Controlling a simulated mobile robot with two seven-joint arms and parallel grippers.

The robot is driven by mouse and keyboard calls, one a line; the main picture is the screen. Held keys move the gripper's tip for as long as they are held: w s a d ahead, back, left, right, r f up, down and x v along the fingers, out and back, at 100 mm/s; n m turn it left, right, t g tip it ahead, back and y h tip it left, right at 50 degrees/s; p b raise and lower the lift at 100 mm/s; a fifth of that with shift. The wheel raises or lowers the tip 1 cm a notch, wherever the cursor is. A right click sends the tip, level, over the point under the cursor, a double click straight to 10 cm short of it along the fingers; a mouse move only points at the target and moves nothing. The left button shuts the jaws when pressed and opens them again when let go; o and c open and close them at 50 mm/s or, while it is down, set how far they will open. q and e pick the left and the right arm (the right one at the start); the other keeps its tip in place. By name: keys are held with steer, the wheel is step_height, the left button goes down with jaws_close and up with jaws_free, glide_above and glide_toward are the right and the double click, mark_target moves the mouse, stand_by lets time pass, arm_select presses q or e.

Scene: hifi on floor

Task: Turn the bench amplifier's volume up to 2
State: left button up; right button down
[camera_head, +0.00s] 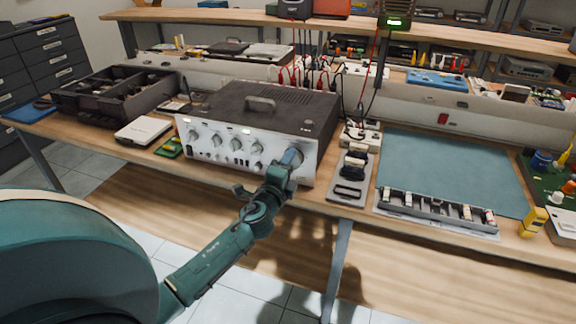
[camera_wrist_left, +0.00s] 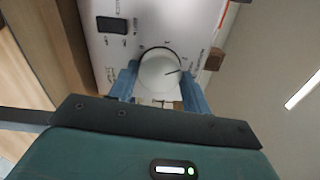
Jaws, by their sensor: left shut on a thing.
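The bench amplifier (camera_head: 225,140), a grey box with a silver front panel and several knobs, sits on the wooden bench. My left gripper (camera_head: 291,160) is at the right end of that panel. In the left wrist view the blue fingers of my left gripper (camera_wrist_left: 160,85) are shut on the large round volume knob (camera_wrist_left: 160,70), one on each side. A dark pointer line on the knob points to the right in that view. Scale marks surround the knob, but their numbers are too small to read. My right gripper is not in view.
A dark parts tray (camera_head: 112,100) and a white box (camera_head: 143,131) are left of the amplifier. A grey tray (camera_head: 350,185) is close on its right, beside a blue-green mat (camera_head: 450,165). Red and black leads (camera_head: 310,75) hang behind it.

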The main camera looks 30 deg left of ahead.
arm_select(q)
steer(key=o, duration=1)
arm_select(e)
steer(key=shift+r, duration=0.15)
arm_select(q)
steer(key=shift+b+v, duration=0.75)
steer(key=shift+v, duration=5.85)
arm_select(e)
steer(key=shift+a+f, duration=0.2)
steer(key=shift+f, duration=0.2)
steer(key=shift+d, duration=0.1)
arm_select(q)
steer(key=s+d+f+n+g+h+p, duration=0.1)
steer(key=s+d+f+n+g+h, duration=0.1)
steer(key=s+d+f+n, duration=0.2)
steer(key=s+d+f+n+g+h+p, duration=0.2)
steer(key=s+d+f+n+h, duration=0.1)
steer(key=d, duration=0.5)
steer(key=s+d+f+n+g+h+p, duration=0.2)
steer(key=s+d+f+n, duration=0.3)
steer(key=s+d+n, duration=0.1)
steer(key=shift+s+f+n+g+h, duration=0.3)
steer(key=shift+s, duration=0.25)
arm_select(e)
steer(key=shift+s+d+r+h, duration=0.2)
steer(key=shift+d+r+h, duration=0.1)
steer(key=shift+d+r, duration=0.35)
